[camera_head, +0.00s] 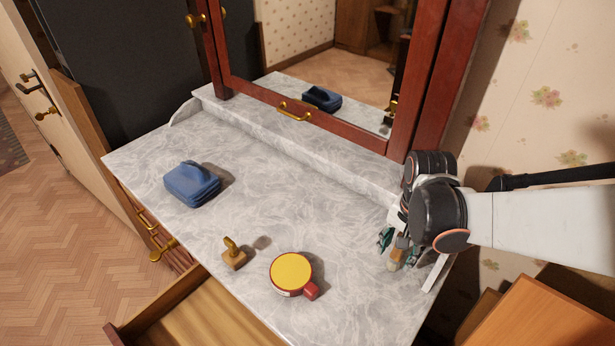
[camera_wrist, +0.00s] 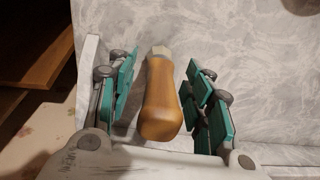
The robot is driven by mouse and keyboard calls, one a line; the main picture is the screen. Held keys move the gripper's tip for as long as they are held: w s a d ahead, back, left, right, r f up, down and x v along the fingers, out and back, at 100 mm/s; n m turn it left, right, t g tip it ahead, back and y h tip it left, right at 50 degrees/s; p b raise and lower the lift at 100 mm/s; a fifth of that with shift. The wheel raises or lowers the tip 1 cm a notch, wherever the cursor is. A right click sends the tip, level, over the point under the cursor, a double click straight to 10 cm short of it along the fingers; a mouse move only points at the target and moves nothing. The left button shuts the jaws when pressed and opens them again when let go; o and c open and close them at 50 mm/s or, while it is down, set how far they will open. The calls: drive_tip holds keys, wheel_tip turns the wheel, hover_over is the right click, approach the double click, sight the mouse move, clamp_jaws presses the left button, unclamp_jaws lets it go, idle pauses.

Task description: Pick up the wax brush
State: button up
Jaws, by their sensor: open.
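The wax brush (camera_wrist: 161,100) shows in the wrist view as a rounded orange-brown wooden handle with a pale metal collar at its far end. Any bristles are hidden. It lies between the two green-padded fingers of my gripper (camera_wrist: 162,85), with a visible gap on both sides. In the head view, my gripper (camera_head: 399,251) is low over the right end of the marble top, its fingers around the brush (camera_head: 401,243), which is partly hidden. My gripper is open and not closed on the handle.
A mirror frame (camera_head: 330,122) rises behind. An open drawer (camera_head: 200,318) juts out in front.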

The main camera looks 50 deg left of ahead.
clamp_jaws()
drive_tip(key=shift+r, duration=0.15)
